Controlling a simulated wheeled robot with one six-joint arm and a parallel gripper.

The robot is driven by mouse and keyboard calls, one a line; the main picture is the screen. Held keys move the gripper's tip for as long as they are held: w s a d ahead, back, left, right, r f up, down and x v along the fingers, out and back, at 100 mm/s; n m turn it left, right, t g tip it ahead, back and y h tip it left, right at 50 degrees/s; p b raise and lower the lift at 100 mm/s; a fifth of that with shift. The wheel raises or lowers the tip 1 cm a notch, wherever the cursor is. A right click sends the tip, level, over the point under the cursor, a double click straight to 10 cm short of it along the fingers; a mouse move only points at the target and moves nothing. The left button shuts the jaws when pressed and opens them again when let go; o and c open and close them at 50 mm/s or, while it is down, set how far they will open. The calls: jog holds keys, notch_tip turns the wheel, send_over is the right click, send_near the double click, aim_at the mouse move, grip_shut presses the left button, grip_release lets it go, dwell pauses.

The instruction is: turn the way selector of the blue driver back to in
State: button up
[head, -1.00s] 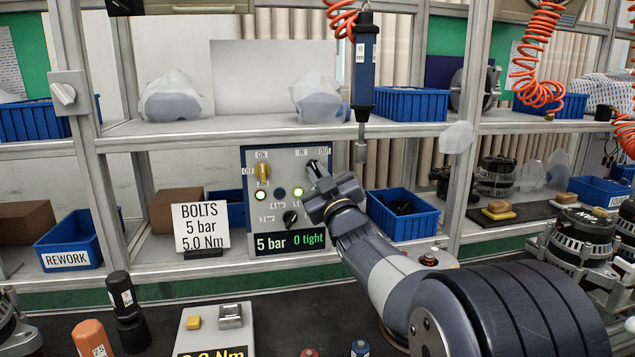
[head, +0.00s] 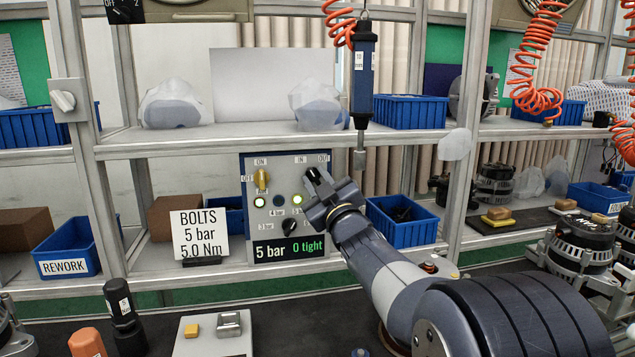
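The blue driver (head: 362,75) hangs upright from an orange coiled hose in front of the shelf, its bit pointing down. Below and left of it stands the control panel (head: 280,231) with a yellow on/off knob (head: 261,181) and a display reading "5 bar 0 tight". The black way selector (head: 313,175) sits at the panel's upper right, under the labels IN and OUT; its lower part is hidden by my gripper. My gripper (head: 318,190) is at the selector, reaching from the lower right. Its fingertips are too small and covered to tell whether they are closed on the knob.
A sign reading BOLTS 5 bar 5.0 Nm (head: 200,236) stands left of the panel. A blue bin (head: 403,222) is close to the right of my wrist. A black driver (head: 123,318) and a grey pad (head: 213,338) are on the bench in front.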

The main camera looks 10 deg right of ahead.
jog(key=shift+o, duration=0.6)
jog(key=v, duration=1)
jog(key=shift+s, duration=0.4)
jog(key=shift+w+f, duration=0.1)
jog(key=x, duration=1)
jog(key=shift+w, duration=0.35)
